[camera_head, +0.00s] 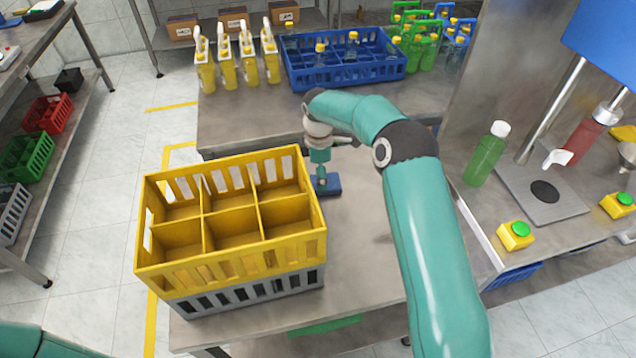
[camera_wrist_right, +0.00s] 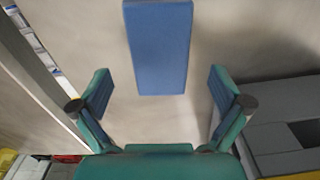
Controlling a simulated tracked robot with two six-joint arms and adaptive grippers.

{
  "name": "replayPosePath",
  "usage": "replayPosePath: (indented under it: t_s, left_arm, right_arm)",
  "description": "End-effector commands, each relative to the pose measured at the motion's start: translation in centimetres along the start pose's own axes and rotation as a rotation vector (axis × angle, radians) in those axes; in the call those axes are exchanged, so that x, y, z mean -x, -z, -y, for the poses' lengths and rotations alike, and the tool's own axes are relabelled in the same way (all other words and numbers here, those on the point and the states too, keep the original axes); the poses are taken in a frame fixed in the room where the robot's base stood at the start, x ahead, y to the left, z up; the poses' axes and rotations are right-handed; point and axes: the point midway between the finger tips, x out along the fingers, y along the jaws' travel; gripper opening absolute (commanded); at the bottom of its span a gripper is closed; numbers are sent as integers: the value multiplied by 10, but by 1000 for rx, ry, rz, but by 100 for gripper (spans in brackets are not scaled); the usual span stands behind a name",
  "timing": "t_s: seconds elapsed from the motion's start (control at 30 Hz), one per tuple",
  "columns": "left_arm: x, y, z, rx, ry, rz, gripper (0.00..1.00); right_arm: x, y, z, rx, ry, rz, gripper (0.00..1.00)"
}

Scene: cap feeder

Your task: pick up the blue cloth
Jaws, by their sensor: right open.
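The blue cloth (camera_head: 333,185) lies flat on the metal table, just right of the yellow crate, partly covered by my right gripper (camera_head: 321,180) in the head view. In the right wrist view the blue cloth (camera_wrist_right: 158,45) is a flat blue rectangle at the top. My right gripper (camera_wrist_right: 158,84) is open and empty there, its fingers spread wider than the cloth. The cloth's near end reaches roughly between the fingertips. I cannot tell whether they touch the table. My left gripper is out of view.
The yellow crate (camera_head: 146,240) with empty compartments sits on a grey crate (camera_head: 252,297), close left of the right gripper. A blue crate (camera_head: 345,75) with bottles and several yellow jugs (camera_head: 249,66) stand behind. A green bottle (camera_head: 487,153) is right.

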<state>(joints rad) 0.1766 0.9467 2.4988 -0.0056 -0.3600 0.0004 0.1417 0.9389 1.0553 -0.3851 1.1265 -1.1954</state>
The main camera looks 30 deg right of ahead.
Motion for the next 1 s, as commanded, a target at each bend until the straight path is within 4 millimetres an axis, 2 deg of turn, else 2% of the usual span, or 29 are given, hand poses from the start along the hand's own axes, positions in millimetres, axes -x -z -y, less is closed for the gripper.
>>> replayPosePath:
  t_s: [0.07, 0.2, 0.5, 0.83, 1.0]
  left_arm:
    - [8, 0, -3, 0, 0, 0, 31]
    - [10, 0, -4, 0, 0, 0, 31]
    - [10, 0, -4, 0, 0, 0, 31]
    - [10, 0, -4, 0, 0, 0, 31]
    - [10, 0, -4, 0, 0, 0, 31]
  right_arm:
    - [-10, 3, -1, 0, 4, 1, 100]
    - [-27, 2, -1, -2, 2, 1, 100]
    - [-32, 2, -2, -1, 0, 0, 98]
    - [-31, 2, -2, 0, -1, 0, 44]
    - [-31, 3, -2, 0, -1, 0, 43]
